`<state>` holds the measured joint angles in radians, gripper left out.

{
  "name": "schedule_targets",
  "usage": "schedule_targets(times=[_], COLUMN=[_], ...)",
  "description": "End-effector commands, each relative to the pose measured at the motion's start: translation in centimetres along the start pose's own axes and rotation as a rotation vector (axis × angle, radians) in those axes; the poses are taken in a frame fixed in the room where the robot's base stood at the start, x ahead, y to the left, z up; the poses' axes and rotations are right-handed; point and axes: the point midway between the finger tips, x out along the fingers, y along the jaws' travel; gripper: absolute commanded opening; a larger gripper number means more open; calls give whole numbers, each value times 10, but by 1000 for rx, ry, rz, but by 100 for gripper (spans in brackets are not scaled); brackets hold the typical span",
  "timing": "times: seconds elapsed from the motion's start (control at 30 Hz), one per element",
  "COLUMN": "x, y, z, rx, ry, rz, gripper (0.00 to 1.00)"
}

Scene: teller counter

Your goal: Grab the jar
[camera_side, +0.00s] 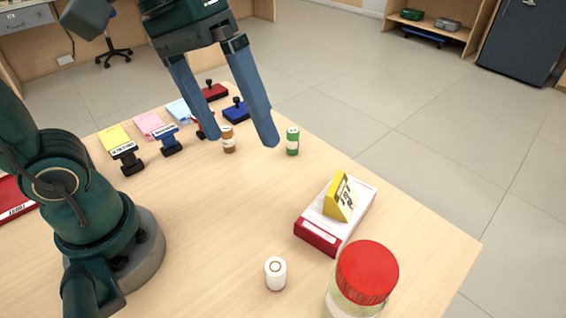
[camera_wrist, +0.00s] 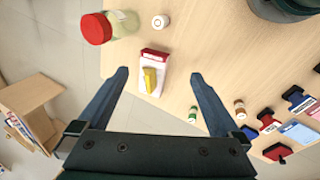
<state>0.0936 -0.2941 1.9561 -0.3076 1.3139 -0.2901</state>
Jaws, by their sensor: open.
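The jar (camera_side: 366,278) has a red lid and a clear body. It stands at the near right of the counter in the side view, its lower part cut off by the frame. In the wrist view the jar (camera_wrist: 97,28) is at the upper left, with its pale body (camera_wrist: 124,23) to the right of the lid. My gripper (camera_side: 241,143) is open and empty, above the far part of the counter and well apart from the jar. Its two blue fingers also show in the wrist view (camera_wrist: 159,74), spread on either side of the red and white box.
A red and white box (camera_side: 318,237) bearing a yellow block (camera_side: 340,200) lies beyond the jar. Stamps and coloured pads lie at the far left.

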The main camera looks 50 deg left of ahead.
Motion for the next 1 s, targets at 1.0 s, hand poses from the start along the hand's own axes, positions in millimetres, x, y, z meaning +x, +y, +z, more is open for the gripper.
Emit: schedule_targets(times=[1.0], x=[71], y=[158], z=[6], rx=[-744], ry=[-1096], rz=[44], gripper=[100])
